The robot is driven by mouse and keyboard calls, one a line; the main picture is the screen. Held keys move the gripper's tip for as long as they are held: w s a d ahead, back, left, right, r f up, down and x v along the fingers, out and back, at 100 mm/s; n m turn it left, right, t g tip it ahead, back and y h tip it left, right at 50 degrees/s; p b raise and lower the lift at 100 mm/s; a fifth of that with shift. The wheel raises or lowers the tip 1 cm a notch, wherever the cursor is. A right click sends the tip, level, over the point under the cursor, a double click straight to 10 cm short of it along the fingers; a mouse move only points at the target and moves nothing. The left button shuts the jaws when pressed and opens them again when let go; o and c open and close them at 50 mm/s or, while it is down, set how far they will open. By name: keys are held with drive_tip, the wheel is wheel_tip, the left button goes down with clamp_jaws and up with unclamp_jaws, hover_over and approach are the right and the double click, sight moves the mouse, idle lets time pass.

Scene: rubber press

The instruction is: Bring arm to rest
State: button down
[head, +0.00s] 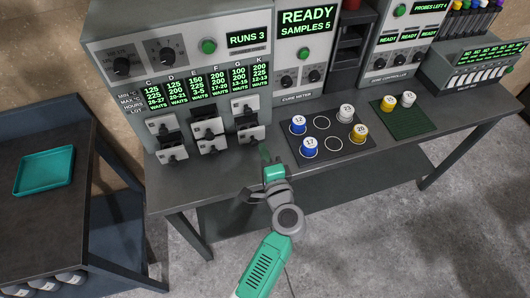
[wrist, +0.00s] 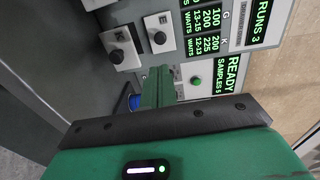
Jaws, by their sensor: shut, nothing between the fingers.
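My arm reaches up from the bottom of the head view. Its green gripper (head: 265,156) is over the front part of the bench, between the oven drawers (head: 210,135) and the black mat with the sample pots. In the wrist view the green fingers (wrist: 157,85) are together with nothing between them. They point toward the panels of the machines. In the head view the fingers are small, and I cannot tell whether they touch anything.
A black mat (head: 331,161) with blue, white and yellow pots lies right of my gripper. A green mat (head: 415,124) with two pots lies farther right. The cure meter (head: 305,60) reads READY. A teal tray (head: 45,171) is on the left table. Floor in front is clear.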

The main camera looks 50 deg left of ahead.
drive_tip(key=shift+s+d, duration=0.15)
drive_tip(key=shift+d, duration=0.2)
drive_tip(key=w+d+r+n+t+h, duration=0.25)
drive_tip(key=d+r, duration=0.35)
drive_tip(key=r, duration=0.4)
drive_tip(key=w+d+r+n+t+h, duration=0.1)
drive_tip(key=w+d+r+t, duration=0.25)
drive_tip(key=d+r, duration=0.45)
drive_tip(key=w+d+r+n+t+h, duration=0.2)
drive_tip(key=d+r+t, duration=0.2)
drive_tip(key=r, duration=0.8)
drive_tip(key=s+d+r+m+t+h, duration=0.1)
drive_tip(key=s+d+r+t+h, duration=0.4)
drive_tip(key=d+r, duration=0.45)
drive_tip(key=s+d+r+t+h, duration=0.4)
drive_tip(key=s+d+r+h, duration=0.3)
drive_tip(key=r, duration=0.4)
wheel_tip(320, 180, up, 23)
drive_tip(key=d+y+p, duration=0.1)
drive_tip(key=y+p, duration=0.1)
drive_tip(key=p, duration=2)
drive_tip(key=shift+w+p, duration=0.15)
drive_tip(key=shift+p, duration=0.25)
